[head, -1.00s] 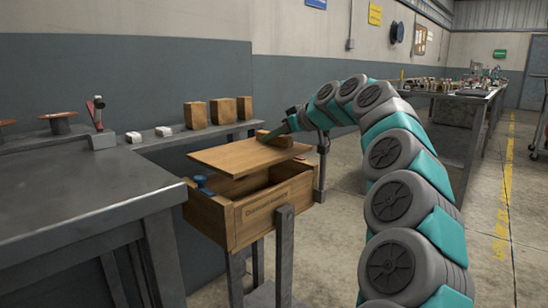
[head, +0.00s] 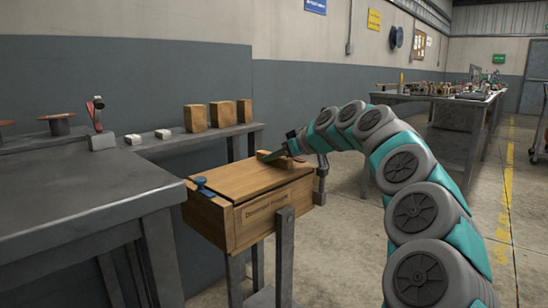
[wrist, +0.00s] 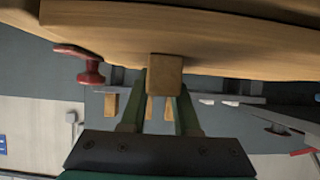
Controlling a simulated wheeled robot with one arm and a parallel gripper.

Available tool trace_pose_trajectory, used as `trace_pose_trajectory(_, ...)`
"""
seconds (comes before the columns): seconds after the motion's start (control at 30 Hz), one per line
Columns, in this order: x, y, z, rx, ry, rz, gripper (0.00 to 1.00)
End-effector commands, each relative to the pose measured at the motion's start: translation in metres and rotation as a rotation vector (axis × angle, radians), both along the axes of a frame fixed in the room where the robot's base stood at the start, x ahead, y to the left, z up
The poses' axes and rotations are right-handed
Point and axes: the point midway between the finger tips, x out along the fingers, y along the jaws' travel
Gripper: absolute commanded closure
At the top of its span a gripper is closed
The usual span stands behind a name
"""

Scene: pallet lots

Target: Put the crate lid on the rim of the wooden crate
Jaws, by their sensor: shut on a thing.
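The wooden crate (head: 272,212) stands on a grey metal stand, lettering on its front wall. The flat wooden crate lid (head: 240,178) lies level over the crate top, its edges close to the rim; it covers most of the opening, and I cannot tell whether a thin gap is left. My gripper (head: 280,153) is at the lid's far side, shut on the lid's wooden block handle (wrist: 165,75), which sits between the two green fingers in the wrist view. The lid's board (wrist: 210,38) fills the top of that view. The crate's inside is hidden.
A blue knob (head: 201,184) is at the crate's left end, and a red knob (wrist: 90,66) shows in the wrist view. A grey workbench (head: 75,185) stands close at left. Wooden blocks (head: 221,113) stand on a shelf behind.

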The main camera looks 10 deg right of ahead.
Motion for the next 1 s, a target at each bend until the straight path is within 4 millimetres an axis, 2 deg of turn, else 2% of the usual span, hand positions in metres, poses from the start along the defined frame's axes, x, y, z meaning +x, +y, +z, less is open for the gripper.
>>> trace_pose_trajectory(0.2,0.000,0.000,-0.007,0.001,-0.001,0.000,1.00)
trace_pose_trajectory(0.23,0.000,0.000,-0.007,0.001,-0.001,0.000,0.69)
trace_pose_trajectory(0.5,0.000,0.000,-0.006,0.000,0.000,0.000,0.40)
trace_pose_trajectory(0.77,0.000,0.000,-0.004,0.000,0.000,0.000,0.40)
trace_pose_trajectory(0.9,0.000,0.000,0.009,0.000,-0.001,-0.001,0.40)
trace_pose_trajectory(1.0,-0.013,-0.011,0.015,0.002,-0.003,-0.002,0.40)
